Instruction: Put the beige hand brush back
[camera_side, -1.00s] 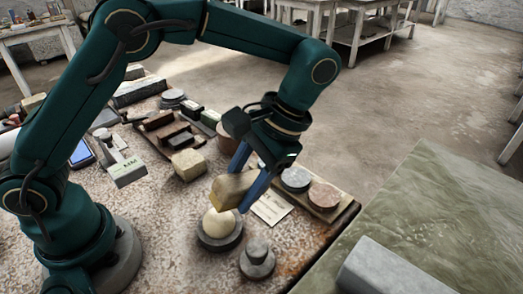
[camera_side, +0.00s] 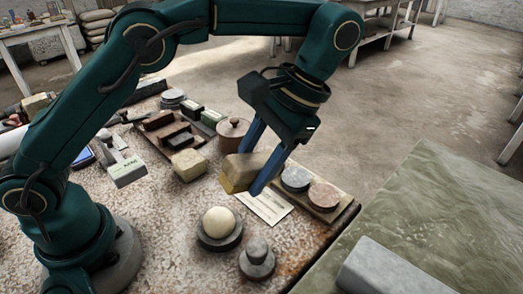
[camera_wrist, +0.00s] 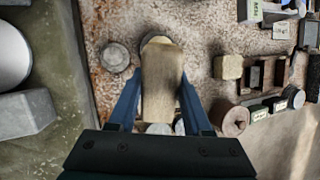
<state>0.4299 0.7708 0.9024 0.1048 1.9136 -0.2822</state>
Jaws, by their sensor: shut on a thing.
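The beige hand brush (camera_side: 246,168) is a pale block with a yellowish-tan end. My gripper (camera_side: 262,178) is shut on it, with blue fingers on its two sides, and holds it above the table. In the wrist view the brush (camera_wrist: 163,85) lies between the fingers (camera_wrist: 160,105) and hides part of what is below. In the side view it hangs over the area between the beige block and the white card. A cream ball (camera_side: 219,221) sits on a dark round base (camera_side: 220,242) in front of the brush, apart from it.
A beige block (camera_side: 188,164), a brown lidded pot (camera_side: 232,133) and a white card (camera_side: 265,207) are near the brush. Round discs (camera_side: 296,178) lie on a board at the right. A grey knobbed weight (camera_side: 257,262) stands near the front edge. Speckled table is bare at left front.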

